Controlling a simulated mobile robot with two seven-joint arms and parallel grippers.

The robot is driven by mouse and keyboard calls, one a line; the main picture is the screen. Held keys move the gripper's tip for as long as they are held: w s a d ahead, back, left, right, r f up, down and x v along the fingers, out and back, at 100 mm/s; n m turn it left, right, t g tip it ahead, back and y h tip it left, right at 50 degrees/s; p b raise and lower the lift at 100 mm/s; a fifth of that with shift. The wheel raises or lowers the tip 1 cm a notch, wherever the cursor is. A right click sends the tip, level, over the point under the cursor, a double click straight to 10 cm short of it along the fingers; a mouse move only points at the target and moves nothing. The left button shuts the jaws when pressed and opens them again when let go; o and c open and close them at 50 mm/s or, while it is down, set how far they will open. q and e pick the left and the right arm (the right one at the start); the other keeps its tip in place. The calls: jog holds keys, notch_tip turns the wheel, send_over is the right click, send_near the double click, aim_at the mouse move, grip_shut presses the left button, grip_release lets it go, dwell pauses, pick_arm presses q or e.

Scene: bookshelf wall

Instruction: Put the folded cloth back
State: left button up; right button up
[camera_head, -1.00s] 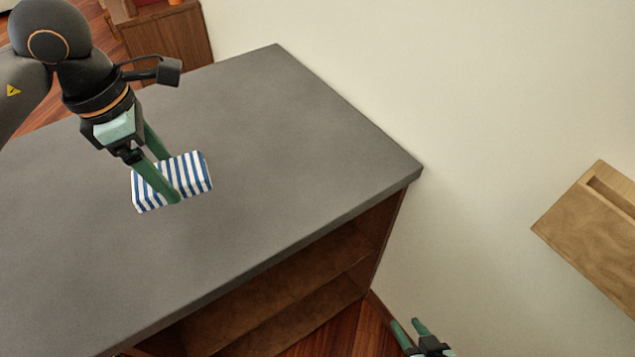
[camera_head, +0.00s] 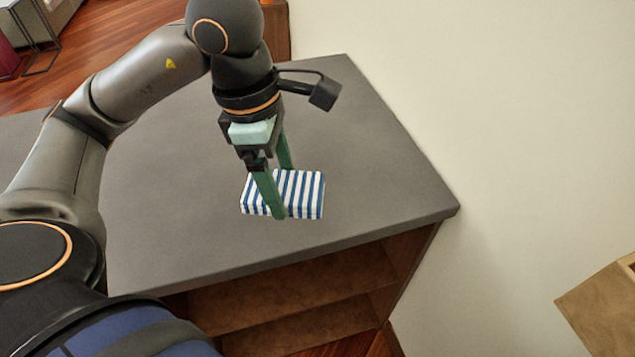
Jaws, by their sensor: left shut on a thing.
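The folded cloth (camera_head: 305,194) is a flat block with blue and white stripes. My left gripper (camera_head: 281,192) is shut on it, with one green finger on the near side and the other on the far side. The cloth appears over the grey top of the cabinet (camera_head: 170,215), towards its front edge. I cannot tell whether it touches the top or hangs just above it. My right gripper is out of view.
Below the grey top are open brown shelves (camera_head: 290,300), empty where I see them. A pale wall (camera_head: 500,110) stands on the right, with a wooden box-like piece (camera_head: 605,305) at the right edge. The grey top around the cloth is clear.

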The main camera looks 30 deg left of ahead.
pick_arm(q)
jog(key=w+a+f, duration=0.1)
jog(key=w+f, duration=0.1)
jog(key=w, duration=0.1)
jog(key=w+a+f, duration=0.1)
jog(key=w+f, duration=0.2)
jog(key=w, duration=0.1)
jog(key=w+f+p, duration=0.1)
jog(key=w+f, duration=0.2)
jog(key=shift+w+a, duration=0.2)
jog(key=shift+a, duration=0.2)
jog(key=f, duration=0.3)
jog(key=shift+w+a+f+p, duration=0.1)
jog(key=shift+w+p, duration=0.15)
jog(key=shift+p, duration=0.05)
jog(key=shift+f, duration=0.3)
jog(key=shift+f, duration=0.2)
jog(key=o, duration=1.1)
jog(key=shift+o, duration=0.2)
